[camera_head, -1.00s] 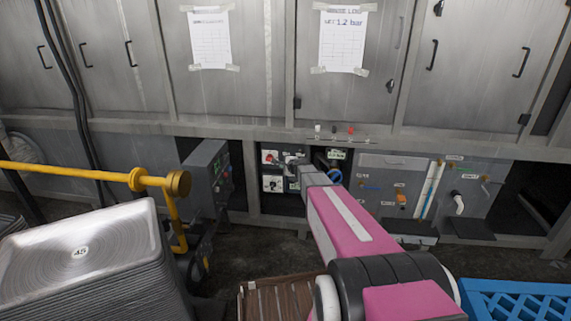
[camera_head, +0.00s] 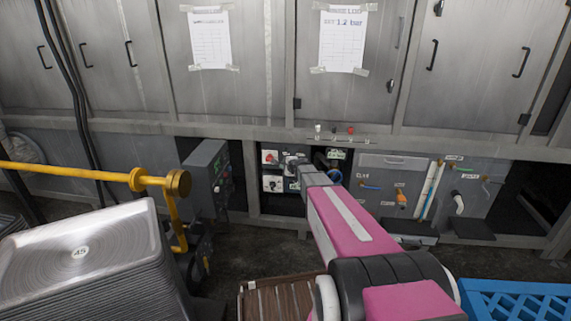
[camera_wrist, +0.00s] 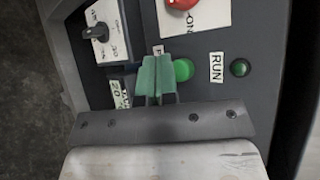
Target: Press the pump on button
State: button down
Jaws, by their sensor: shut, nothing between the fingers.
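In the wrist view, my gripper (camera_wrist: 158,78) has its two green fingers shut together with nothing between them. A round green button (camera_wrist: 185,69) sits right beside the fingertips, to their right. The fingers overlap its left edge, and I cannot tell if they touch it. A white label starting with "P" (camera_wrist: 158,49) is just above the fingers, mostly hidden. The button is on a dark grey panel (camera_wrist: 208,105). In the head view, my pink arm reaches into the low recess with the control panel (camera_head: 270,171); the green button cannot be made out there.
A dark green lamp (camera_wrist: 239,68) is by the RUN label (camera_wrist: 217,67). Stacked pans (camera_head: 80,250), a yellow rail (camera_head: 90,174) and a blue crate (camera_head: 515,300) stand nearer.

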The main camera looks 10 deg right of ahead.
jog(key=shift+w, duration=0.1)
jog(key=shift+w+d, duration=0.1)
jog(key=shift+w, duration=0.2)
jog(key=shift+w+d, duration=0.2)
jog(key=shift+w, duration=0.3)
dwell(1.1)
jog(key=shift+s, duration=0.1)
jog(key=shift+s+a, duration=0.3)
jog(key=shift+s, duration=0.5)
jog(key=shift+s+a, duration=0.25)
jog(key=shift+s, duration=0.55)
jog(key=shift+s+a, duration=0.3)
jog(key=shift+s, duration=0.5)
jog(key=shift+s+a, duration=0.25)
jog(key=shift+s, duration=0.55)
